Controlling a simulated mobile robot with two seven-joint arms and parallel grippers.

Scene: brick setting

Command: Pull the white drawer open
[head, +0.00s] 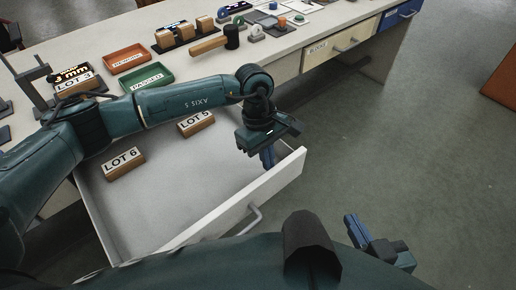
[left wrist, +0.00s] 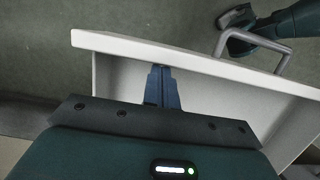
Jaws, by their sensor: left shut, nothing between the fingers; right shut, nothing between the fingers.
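The white drawer (head: 218,215) stands pulled out from the bench in the head view, with its inside open to view. Its grey handle (head: 240,220) is on the outer face of the front panel, and it also shows in the left wrist view (left wrist: 283,55). Two wooden blocks, labelled LOT 6 (head: 123,164) and LOT 5 (head: 196,124), lie inside. My left gripper (head: 268,158) is shut and empty, over the inside of the drawer near its front panel and away from the handle. My right gripper (head: 358,228) is shut and empty, outside the drawer at lower right.
The bench top (head: 285,45) holds a red tray (head: 126,59), a green tray (head: 147,76), a mallet (head: 215,42) and a LOT 3 block (head: 77,85). A cream drawer (head: 340,46) and a blue drawer (head: 400,14) are closed.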

